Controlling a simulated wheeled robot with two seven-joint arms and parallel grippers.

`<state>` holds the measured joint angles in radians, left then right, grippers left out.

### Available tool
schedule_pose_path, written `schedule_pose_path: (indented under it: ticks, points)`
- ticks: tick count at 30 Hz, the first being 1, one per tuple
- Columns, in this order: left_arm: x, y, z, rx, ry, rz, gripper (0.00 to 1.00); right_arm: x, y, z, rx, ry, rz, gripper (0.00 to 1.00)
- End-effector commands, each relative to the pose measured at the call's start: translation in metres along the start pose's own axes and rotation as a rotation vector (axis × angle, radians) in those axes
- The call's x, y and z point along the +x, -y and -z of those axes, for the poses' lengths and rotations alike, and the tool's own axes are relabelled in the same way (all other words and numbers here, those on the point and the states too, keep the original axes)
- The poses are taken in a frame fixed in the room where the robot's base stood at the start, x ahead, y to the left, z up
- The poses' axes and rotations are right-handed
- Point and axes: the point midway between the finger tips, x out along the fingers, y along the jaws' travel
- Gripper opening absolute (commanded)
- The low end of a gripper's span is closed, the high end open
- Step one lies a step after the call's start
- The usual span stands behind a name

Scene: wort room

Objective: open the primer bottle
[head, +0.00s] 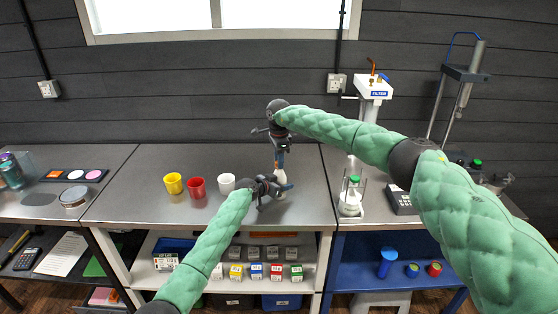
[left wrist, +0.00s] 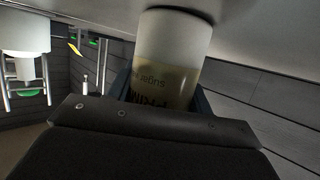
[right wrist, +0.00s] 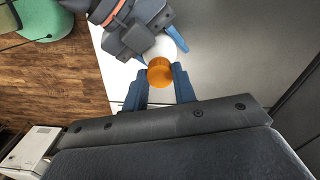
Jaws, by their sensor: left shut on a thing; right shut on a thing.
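The primer bottle (left wrist: 172,45), white with a yellowish label band, is between the blue fingers of my left gripper (left wrist: 165,95). It shows upside down in the left wrist view, its base at or very near the grey worktop. In the head view my left gripper (head: 279,188) is shut around the bottle's body (head: 281,194) from the side. The orange cap (right wrist: 160,74) lies between the blue fingertips of my right gripper (right wrist: 162,88), which is shut on it from above. The cap is against the bottle's white top (right wrist: 160,48); whether it is loosened cannot be told.
Yellow (head: 173,184), red (head: 197,188) and white (head: 227,184) cups stand left of the bottle on the steel worktop (head: 140,195). A clear-sided stand with a green-capped item (head: 352,190) and a dark box (head: 399,200) stand to the right. The filter unit (head: 374,92) is behind.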

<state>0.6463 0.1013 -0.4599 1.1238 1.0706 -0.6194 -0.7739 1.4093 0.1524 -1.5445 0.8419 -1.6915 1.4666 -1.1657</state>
Motion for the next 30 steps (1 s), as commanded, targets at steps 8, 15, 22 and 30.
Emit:
schedule_pose_path:
  ticks: [8,15,22,30]
  points:
    - [0.0008,-0.002,-0.0015,0.001,0.002,-0.003,0.0,-0.0013,0.0004,0.0006,-0.395,-0.002,0.002,0.0]
    - [0.0008,-0.0018,-0.0015,0.001,0.002,-0.002,0.0,-0.0013,0.0002,0.0004,-0.732,-0.002,0.001,0.0]
    - [0.0007,-0.0016,-0.0015,0.001,0.002,-0.002,0.0,-0.0009,0.0,0.0,-0.888,-0.001,0.001,0.0]
    - [0.0005,-0.001,-0.0015,0.0,0.002,-0.001,0.0,-0.0011,0.0001,0.0002,-0.888,-0.001,0.001,0.0]
